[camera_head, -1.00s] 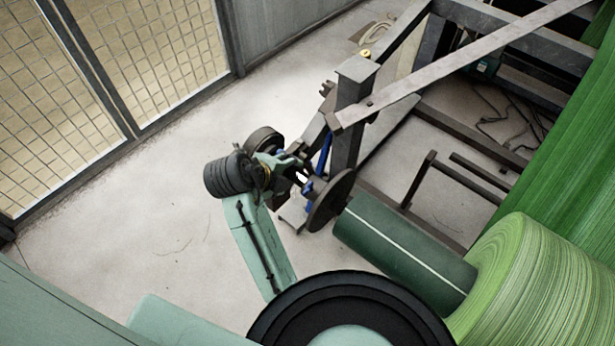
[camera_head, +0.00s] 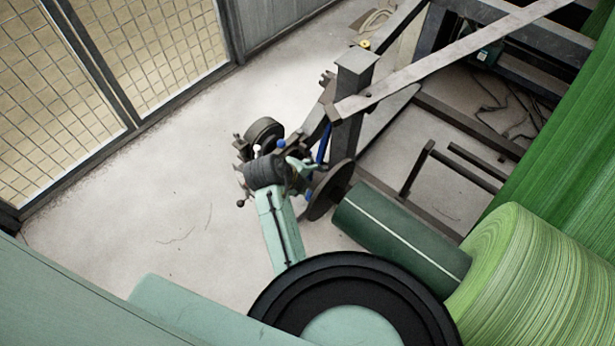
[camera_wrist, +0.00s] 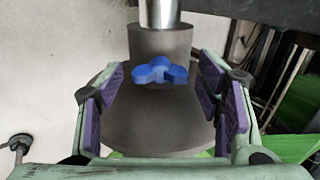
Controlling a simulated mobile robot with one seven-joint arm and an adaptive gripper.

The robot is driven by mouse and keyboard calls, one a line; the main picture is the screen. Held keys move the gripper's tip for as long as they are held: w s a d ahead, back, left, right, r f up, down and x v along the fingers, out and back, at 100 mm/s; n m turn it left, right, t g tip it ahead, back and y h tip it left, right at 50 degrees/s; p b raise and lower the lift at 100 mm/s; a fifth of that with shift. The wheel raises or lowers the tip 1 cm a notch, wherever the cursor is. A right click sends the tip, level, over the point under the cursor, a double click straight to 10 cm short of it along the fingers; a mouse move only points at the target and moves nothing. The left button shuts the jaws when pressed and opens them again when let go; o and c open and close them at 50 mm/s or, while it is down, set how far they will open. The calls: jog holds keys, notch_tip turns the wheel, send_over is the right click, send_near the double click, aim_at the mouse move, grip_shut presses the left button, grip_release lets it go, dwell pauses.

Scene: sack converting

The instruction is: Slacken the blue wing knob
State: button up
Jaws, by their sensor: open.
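The blue wing knob (camera_wrist: 160,71) sits on a dark grey collar (camera_wrist: 161,46) around a bright metal shaft (camera_wrist: 160,12) in the wrist view. A wide, dark round disc (camera_wrist: 150,122) lies behind it. My gripper (camera_wrist: 163,98) is open, with purple-padded fingers left and right of the knob in the picture. Clear gaps show on both sides, and I see no contact. In the head view my gripper (camera_head: 306,166) is beside the disc (camera_head: 330,188). A small blue patch (camera_head: 309,195) shows there, partly hidden; I cannot tell whether it is the knob.
A dark green roller (camera_head: 400,240) and a large green roll (camera_head: 525,275) extend to the right of the disc. A steel post (camera_head: 350,100) with a sloping bar stands behind. Open floor (camera_head: 150,215) lies left, up to a mesh fence (camera_head: 160,60).

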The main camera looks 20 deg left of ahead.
jog(key=shift+c, duration=0.6)
jog(key=c, duration=1)
